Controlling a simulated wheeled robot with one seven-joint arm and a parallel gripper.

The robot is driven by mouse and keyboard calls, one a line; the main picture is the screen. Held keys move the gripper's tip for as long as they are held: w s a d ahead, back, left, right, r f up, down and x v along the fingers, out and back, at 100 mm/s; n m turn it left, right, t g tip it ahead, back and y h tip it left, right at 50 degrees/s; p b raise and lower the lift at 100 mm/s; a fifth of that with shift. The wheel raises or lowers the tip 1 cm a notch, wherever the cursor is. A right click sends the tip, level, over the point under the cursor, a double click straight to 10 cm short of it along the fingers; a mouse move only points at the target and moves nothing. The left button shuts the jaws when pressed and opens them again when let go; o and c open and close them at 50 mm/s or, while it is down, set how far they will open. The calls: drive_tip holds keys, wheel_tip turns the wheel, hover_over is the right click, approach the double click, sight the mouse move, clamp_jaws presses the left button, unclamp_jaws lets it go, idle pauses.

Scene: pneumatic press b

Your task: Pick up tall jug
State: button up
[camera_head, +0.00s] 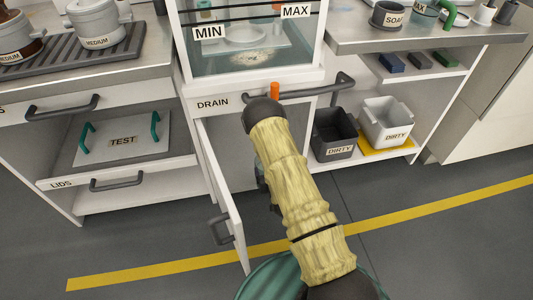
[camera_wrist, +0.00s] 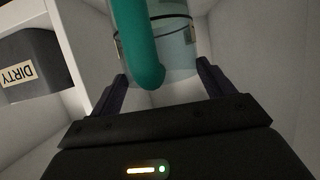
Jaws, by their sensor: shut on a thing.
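The tall jug (camera_wrist: 178,62) is clear, with a teal handle (camera_wrist: 140,45) facing the wrist camera. It shows at the top of the wrist view, with its upper part cut off by the frame. My gripper (camera_wrist: 160,82) has one dark finger on each side of the jug and is shut on it. In the head view, my arm covers most of the space by the open cabinet under the drain panel, and the jug cannot be seen there.
An open cabinet door (camera_head: 222,190) stands left of my arm. A dark DIRTY bin (camera_head: 334,134), also in the wrist view (camera_wrist: 35,55), and a white DIRTY bin (camera_head: 386,122) sit on the right shelf. An open drawer (camera_head: 60,168) holds a TEST lid (camera_head: 123,152).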

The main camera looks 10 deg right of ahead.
drive_tip(key=shift+s, duration=0.75)
drive_tip(key=s+r+p, duration=0.2)
drive_tip(key=r+p, duration=0.4)
drive_tip(key=r, duration=0.5)
drive_tip(key=s+r+p, duration=0.2)
drive_tip(key=r+p, duration=0.4)
drive_tip(key=r, duration=0.6)
drive_tip(key=shift+r, duration=0.2)
